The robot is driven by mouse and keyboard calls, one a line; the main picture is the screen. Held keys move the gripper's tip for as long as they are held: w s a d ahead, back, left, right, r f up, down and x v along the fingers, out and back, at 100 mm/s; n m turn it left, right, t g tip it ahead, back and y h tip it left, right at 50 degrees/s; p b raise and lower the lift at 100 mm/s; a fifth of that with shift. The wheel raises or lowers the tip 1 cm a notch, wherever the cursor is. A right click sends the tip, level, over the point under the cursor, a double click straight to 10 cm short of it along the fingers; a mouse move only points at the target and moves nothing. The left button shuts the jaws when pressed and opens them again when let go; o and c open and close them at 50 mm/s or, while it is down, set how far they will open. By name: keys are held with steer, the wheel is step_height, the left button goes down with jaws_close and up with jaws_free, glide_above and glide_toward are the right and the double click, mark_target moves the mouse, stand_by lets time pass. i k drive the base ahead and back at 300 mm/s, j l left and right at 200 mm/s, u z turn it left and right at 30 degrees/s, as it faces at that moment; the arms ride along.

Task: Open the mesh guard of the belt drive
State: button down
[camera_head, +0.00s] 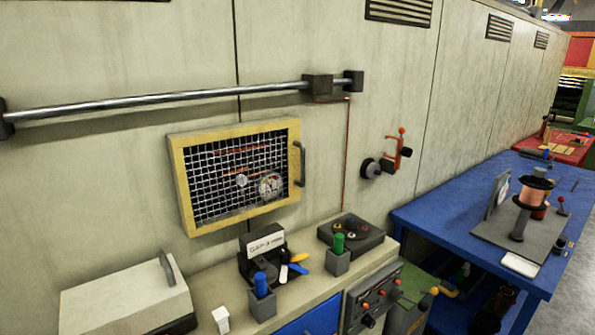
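The mesh guard (183,196) of the belt drive is a yellow square frame with wire mesh, on the pale wall panel left of the middle. It looks closed. Its dark bar handle (299,164) stands upright on the right side of the frame. Behind the mesh I see round pulleys (270,186) and reddish belt lines. My gripper is not in view, and nothing touches the guard or its handle.
A metal rail (160,101) runs along the wall above the guard. Below it, a bench (297,298) holds a lidded box (128,300), a tool holder (262,258), a green-topped block (338,256) and a dark knob box (351,233). A blue table (440,222) stands at right.

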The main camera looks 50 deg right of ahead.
mark_target(296, 154)
steer(key=z, duration=1.15)
